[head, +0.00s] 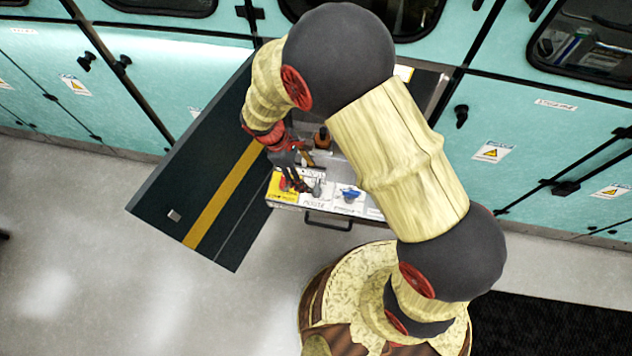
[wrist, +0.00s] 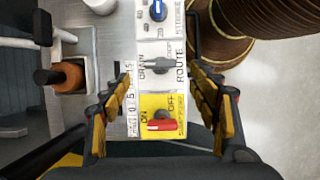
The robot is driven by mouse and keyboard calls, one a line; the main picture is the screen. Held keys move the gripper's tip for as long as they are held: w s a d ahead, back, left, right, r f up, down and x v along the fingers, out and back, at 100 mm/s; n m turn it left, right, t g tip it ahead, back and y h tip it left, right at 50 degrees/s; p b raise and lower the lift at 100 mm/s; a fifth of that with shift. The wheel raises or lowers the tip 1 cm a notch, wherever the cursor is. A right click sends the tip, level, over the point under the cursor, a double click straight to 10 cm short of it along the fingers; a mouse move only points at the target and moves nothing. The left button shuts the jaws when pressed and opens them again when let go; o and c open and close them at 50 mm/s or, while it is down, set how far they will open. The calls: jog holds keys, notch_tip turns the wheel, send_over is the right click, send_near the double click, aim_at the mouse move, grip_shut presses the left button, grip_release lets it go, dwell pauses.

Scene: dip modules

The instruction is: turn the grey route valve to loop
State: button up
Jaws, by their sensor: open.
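The grey route valve (wrist: 158,64) is a small knob on a white plate lettered ROUTE, with DRAIN on its left and LOOP on its right in the wrist view. Its exact pointing is too small to tell. In the head view the grey valve (head: 317,187) stands on the pulled-out shelf beside my gripper (head: 292,178). In the wrist view my gripper (wrist: 160,82) is open and empty, one finger on each side of the plate strip. The route valve shows ahead between the fingers, apart from both.
A red valve (wrist: 160,125) on a yellow ON/OFF plate is nearest my gripper. A blue knob (wrist: 157,10) lies beyond the route valve. An orange-brown bottle (wrist: 68,77) stands at the left. An open dark door (head: 200,190) flanks the shelf (head: 285,206).

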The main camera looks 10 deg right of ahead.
aim_at(316, 185)
jog(key=b+x, duration=0.1)
jog(key=x, duration=0.5)
jog(key=shift+d+f+b, duration=0.15)
jog(key=shift+f+b, duration=0.15)
jog(key=shift+c, duration=1)
jog(key=c, duration=1)
